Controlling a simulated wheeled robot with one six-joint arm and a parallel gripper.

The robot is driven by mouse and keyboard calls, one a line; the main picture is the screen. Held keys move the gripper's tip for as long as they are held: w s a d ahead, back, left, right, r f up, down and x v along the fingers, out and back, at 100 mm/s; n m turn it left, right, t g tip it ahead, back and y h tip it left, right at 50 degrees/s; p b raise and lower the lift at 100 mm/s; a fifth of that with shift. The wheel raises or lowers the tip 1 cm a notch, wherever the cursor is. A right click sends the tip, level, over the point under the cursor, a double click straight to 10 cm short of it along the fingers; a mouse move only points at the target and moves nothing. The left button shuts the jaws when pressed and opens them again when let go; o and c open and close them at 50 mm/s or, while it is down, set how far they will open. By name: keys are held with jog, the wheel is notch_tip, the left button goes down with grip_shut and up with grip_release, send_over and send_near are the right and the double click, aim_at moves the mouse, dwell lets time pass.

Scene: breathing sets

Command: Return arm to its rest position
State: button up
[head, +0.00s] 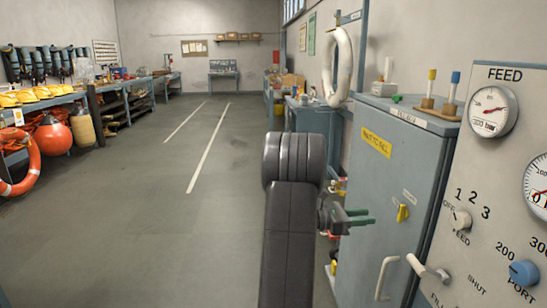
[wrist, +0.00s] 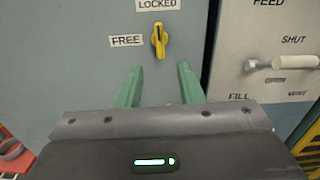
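My gripper (head: 358,217) has green fingers and is held out in front of the grey-blue cabinet in the head view. In the wrist view my gripper (wrist: 160,88) has its two fingers spread apart with nothing between them. A yellow turn knob (wrist: 159,40) on the cabinet door lies just beyond the fingertips, apart from them. The same knob (head: 403,213) shows right of my gripper in the head view. My dark arm crosses the middle of the head view.
The cabinet (head: 385,170) has a white door handle (head: 385,278). A gauge panel (head: 500,155) with knobs and a FILL/SHUT lever (head: 428,268) stands at the right. A bench (head: 100,98) with gear and an orange life ring (head: 22,165) line the left. The floor (head: 150,210) between is clear.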

jog(key=d, duration=1)
jog(key=shift+w+d+p, duration=0.15)
jog(key=shift+w+p, duration=0.15)
jog(key=shift+w, duration=0.05)
jog(key=shift+r+n+p, duration=0.25)
jog(key=shift+n+p, duration=0.05)
jog(key=shift+p, duration=0.45)
jog(key=shift+a+n+p, duration=0.3)
jog(key=shift+n+p, duration=0.3)
jog(key=shift+p, duration=0.25)
jog(key=n+p, duration=0.3)
jog(key=p, duration=0.2)
jog(key=n+p, duration=0.4)
jog(key=p, duration=0.2)
jog(key=shift+p, duration=0.4)
jog(key=b, duration=0.4)
send_near(399, 212)
jog(key=shift+s+a+f, duration=0.1)
jog(key=shift+a, duration=1.1)
jog(key=shift+s+a+f, duration=0.1)
jog(key=shift+a+f, duration=0.05)
jog(key=shift+a, duration=1)
